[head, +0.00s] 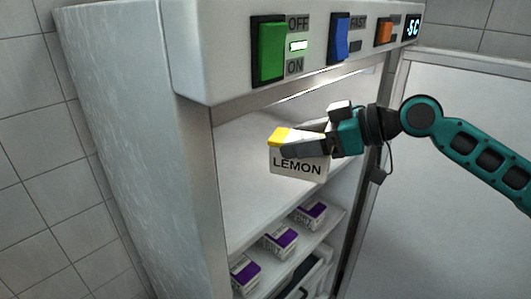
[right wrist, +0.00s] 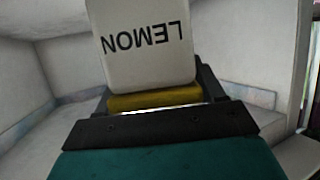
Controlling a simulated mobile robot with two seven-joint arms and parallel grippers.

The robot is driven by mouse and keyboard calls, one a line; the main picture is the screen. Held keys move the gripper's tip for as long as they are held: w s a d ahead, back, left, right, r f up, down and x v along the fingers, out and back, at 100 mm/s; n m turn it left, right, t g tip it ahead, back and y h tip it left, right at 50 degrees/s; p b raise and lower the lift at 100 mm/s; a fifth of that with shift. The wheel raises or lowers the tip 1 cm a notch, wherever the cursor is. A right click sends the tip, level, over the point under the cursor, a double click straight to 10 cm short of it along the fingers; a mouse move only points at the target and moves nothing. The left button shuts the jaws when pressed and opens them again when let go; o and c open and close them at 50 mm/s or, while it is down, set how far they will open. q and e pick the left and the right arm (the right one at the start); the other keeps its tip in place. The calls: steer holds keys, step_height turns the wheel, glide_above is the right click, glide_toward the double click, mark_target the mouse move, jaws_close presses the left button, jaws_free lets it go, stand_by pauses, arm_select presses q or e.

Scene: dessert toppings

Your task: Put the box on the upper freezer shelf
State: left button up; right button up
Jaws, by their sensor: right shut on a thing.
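The white box marked LEMON (head: 298,168), with a yellow part at its top, is held in the freezer's upper opening. My right gripper (head: 290,146) is shut on it near its top. In the right wrist view the box (right wrist: 147,60) appears with its lettering upside down, beyond the dark gripper (right wrist: 155,112). The upper freezer shelf (head: 250,205) is white and its visible part is bare. The box hangs over it in the picture; I cannot tell the gap. My left gripper is out of view.
Several white and purple boxes (head: 281,240) stand in a row on the lower shelf (head: 306,246). The switch panel (head: 222,48) overhangs the opening. The freezer's left side wall (head: 135,120) bounds it, and an open door (head: 450,190) stands at the right.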

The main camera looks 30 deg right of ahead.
steer(key=shift+w+a+r+p, duration=0.15)
steer(key=shift+w, duration=0.3)
steer(key=shift+w+a+r+p, duration=0.1)
steer(key=shift+w+p, duration=0.05)
steer(key=shift+w, duration=0.3)
steer(key=w+a+p, duration=0.2)
steer(key=w, duration=0.4)
step_height(320, 180, down, 7)
steer(key=shift+w+a+r+b, duration=0.1)
steer(key=shift+a+b, duration=0.05)
steer(key=shift+b, duration=0.35)
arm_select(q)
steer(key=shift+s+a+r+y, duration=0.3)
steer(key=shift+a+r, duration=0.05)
arm_select(e)
steer(key=shift+w+a+f, duration=0.1)
steer(key=shift+w+f, duration=0.15)
steer(key=shift+f, duration=0.05)
steer(key=o, duration=1)
steer(key=shift+f, duration=0.1)
steer(key=o, duration=0.4)
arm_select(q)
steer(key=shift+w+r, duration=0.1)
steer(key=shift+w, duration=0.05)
